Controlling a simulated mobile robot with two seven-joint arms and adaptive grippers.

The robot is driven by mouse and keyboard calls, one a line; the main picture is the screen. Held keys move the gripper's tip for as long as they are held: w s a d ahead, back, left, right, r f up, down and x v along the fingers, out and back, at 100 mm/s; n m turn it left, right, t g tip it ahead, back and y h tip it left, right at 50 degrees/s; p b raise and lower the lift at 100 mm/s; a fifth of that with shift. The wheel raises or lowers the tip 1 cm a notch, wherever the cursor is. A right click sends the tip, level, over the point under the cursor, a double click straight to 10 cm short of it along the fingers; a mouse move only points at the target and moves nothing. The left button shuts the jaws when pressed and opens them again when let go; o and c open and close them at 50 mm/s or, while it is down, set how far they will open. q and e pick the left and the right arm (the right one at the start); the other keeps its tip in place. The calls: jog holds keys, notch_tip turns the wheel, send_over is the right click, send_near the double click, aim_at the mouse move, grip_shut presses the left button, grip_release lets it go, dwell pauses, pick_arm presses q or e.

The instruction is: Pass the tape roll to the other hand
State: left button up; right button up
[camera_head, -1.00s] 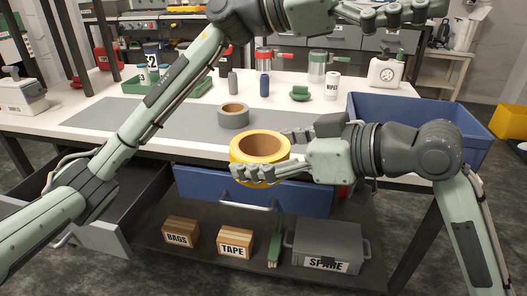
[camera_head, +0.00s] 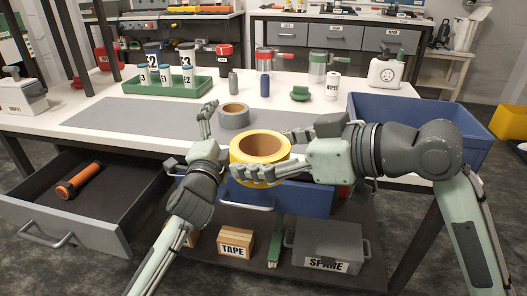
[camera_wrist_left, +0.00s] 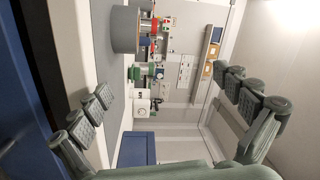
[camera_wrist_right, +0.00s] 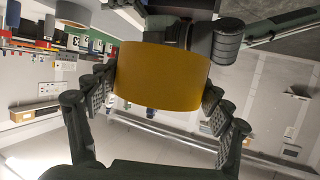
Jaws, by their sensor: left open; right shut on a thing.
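The yellow tape roll (camera_head: 243,172) is in my right gripper (camera_head: 284,156), which is shut on it from the right, above the bench's front edge. The roll's hole faces up in the head view. The right wrist view shows the yellow roll (camera_wrist_right: 160,80) between the fingers. My left gripper (camera_head: 192,136) is open and empty, just left of the roll and apart from it. The left wrist view shows its fingers (camera_wrist_left: 165,105) spread wide with nothing between them. A grey roll (camera_head: 233,121) stands on the mat behind; it shows in the left wrist view (camera_wrist_left: 124,30).
The blue drawer (camera_head: 310,199) is partly open below my grippers. The left drawer (camera_head: 95,232) is open with an orange-and-black tool (camera_head: 78,182) in it. A blue bin (camera_head: 420,112) is at the right. A green tray (camera_head: 165,88) with cups stands at the back left.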

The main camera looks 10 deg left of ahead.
pick_arm(q)
jog(key=s+a+f+n+g, duration=0.2)
jog(key=s+f+g, duration=0.15)
jog(key=f, duration=0.55)
jog(key=s+a+f+n+g+y, duration=0.1)
jog(key=s+f+n+g, duration=0.2)
jog(key=f, duration=0.5)
jog(key=s+a+f+n+g, duration=0.2)
jog(key=s+f, duration=0.3)
jog(key=f, duration=0.4)
jog(key=s+f+n+g, duration=0.2)
jog(key=s+f+g, duration=0.1)
jog(key=s+f, duration=0.4)
jog(key=s+f+n+g+h, duration=0.1)
jog(key=s+f+g, duration=0.3)
jog(key=s, duration=0.9)
notch_tip(320, 180, down, 4)
jog(key=shift+s+a+r+n, duration=0.15)
jog(key=shift+s+n, duration=0.05)
jog(key=shift+n, duration=0.6)
jog(key=shift+g, duration=0.25)
